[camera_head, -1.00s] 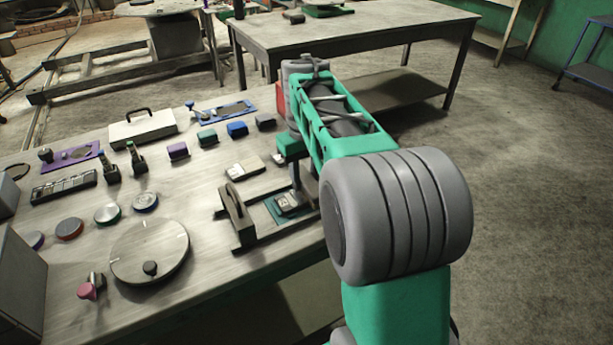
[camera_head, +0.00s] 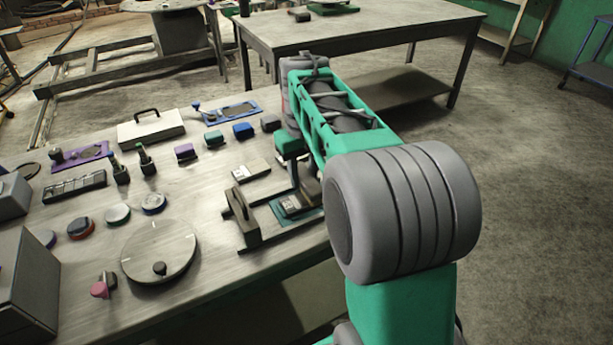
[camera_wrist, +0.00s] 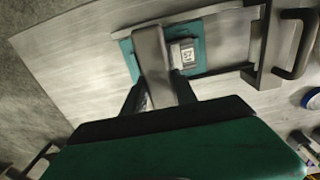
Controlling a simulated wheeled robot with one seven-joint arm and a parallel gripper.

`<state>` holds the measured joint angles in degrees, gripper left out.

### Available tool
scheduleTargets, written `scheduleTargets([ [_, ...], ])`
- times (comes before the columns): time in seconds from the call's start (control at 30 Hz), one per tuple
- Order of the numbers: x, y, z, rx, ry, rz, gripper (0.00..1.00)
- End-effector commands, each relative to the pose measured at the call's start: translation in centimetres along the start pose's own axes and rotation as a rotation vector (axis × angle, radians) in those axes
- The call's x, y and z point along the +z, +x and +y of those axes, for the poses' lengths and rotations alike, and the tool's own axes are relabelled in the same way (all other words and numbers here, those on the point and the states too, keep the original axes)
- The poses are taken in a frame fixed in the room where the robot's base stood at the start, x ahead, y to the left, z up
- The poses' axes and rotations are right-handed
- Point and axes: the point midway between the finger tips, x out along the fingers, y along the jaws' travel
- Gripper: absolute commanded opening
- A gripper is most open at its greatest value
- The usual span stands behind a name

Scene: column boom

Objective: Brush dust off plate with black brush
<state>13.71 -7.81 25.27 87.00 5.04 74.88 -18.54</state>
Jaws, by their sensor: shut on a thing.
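My gripper (camera_wrist: 160,92) is shut on a grey, bar-shaped thing (camera_wrist: 150,55), seen from above in the wrist view. Its bristles are not visible, so I cannot tell whether it is the brush. It hangs over a teal plate (camera_wrist: 127,58); I cannot tell whether they touch. A small grey block (camera_wrist: 183,55) marked with a number sits on the plate, right beside the held thing. In the head view the teal plate (camera_head: 313,216) lies near the table's right edge, partly hidden by my arm. No dust can be made out.
A dark-handled fixture (camera_head: 241,218) stands left of the plate. A light block (camera_head: 251,170) lies behind it. Several small coloured blocks, one black (camera_head: 270,122), line the back. A large round disc (camera_head: 160,250) and several small round ones are to the left.

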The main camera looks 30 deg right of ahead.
Motion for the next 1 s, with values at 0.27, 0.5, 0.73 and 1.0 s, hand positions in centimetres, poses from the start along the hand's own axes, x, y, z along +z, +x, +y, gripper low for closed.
scheduleTargets([
  [0.27,0.0,-2.8,-0.1,-0.001,-0.003,-0.004,0.0],
  [0.5,0.0,-4.9,-0.1,-0.001,-0.004,-0.004,0.0],
  [0.73,0.0,-5.8,-0.1,-0.001,-0.005,-0.004,0.0],
  [1.0,0.0,-5.7,-0.1,-0.001,-0.005,-0.004,0.0],
])
